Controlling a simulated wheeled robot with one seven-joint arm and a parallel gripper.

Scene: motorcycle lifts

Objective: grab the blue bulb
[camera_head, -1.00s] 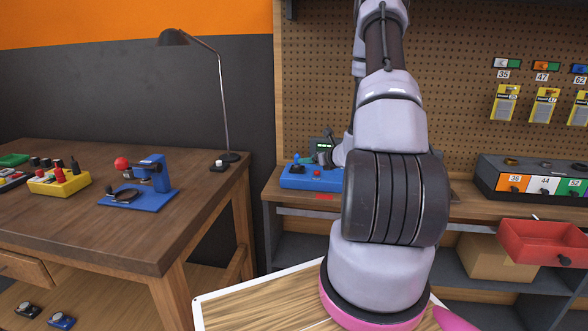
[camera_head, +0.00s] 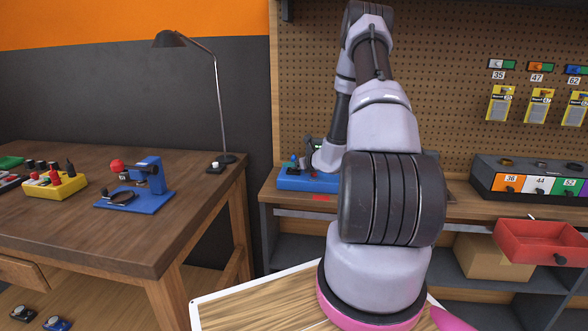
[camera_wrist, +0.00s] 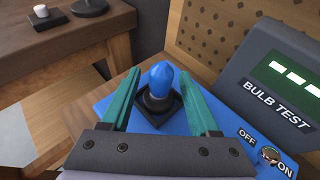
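The blue bulb (camera_wrist: 161,79) stands in a black socket (camera_wrist: 156,104) on the blue bulb tester (camera_wrist: 115,98) in the wrist view. My gripper (camera_wrist: 163,82) is open, with one teal finger on each side of the bulb. A gap shows between the bulb and each finger, so it is not held. In the head view the tester (camera_head: 306,181) sits on the workbench by the pegboard. My arm hides part of the tester there, and a small blue shape at its left end may be the bulb.
A grey "BULB TEST" display (camera_wrist: 279,86) stands close right of my gripper, with an ON/OFF switch (camera_wrist: 270,155) below it. The pegboard (camera_head: 432,85) rises behind. A desk lamp (camera_head: 222,105) stands on the left table. A red open drawer (camera_head: 540,247) juts out at right.

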